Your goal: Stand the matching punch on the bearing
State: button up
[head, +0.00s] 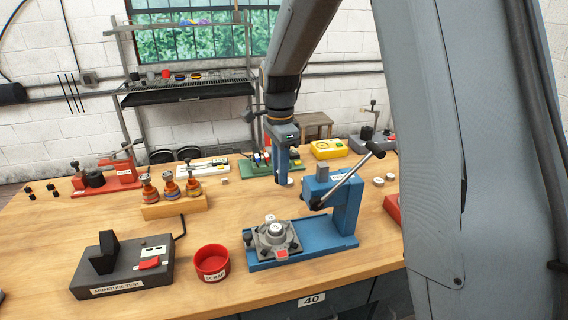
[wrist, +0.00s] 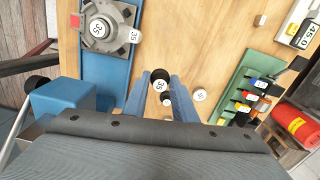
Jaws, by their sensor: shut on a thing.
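My gripper (wrist: 161,90) is shut on a dark round punch (wrist: 161,75) with a white end marked 35. The fingers sit either side of it. In the head view my gripper (head: 284,180) points down behind the blue press, and the held punch is mostly hidden there. The bearing (wrist: 98,28), a round piece marked 35, sits in the grey alternator housing (wrist: 115,14) on the blue press base, apart from the punch. The bearing also shows in the head view (head: 275,229). A 35 tag (wrist: 135,36) is on the housing edge.
Loose white-topped pieces (wrist: 199,95) lie near the fingers. A green rack (wrist: 240,90) stands to the right. A red scrap cup (head: 211,262) and armature tester (head: 125,270) are front left.

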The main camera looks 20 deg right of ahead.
jog(key=s+a+r+m+p, duration=0.2)
jog(key=s+p, duration=0.2)
jog(key=s, duration=0.2)
jog(key=s+a+r+m+p, duration=0.2)
jog(key=s+p, duration=0.1)
jog(key=s, duration=0.3)
jog(key=b, duration=0.4)
send_over(275, 227)
jog(key=shift+f, duration=2.6)
jog(key=shift+p, duration=0.7)
jog(key=shift+f+b, duration=0.7)
jog(key=shift+f, duration=0.65)
jog(key=shift+f+p, duration=0.1)
jog(key=shift+p, duration=0.25)
jog(key=o, duration=1.2)
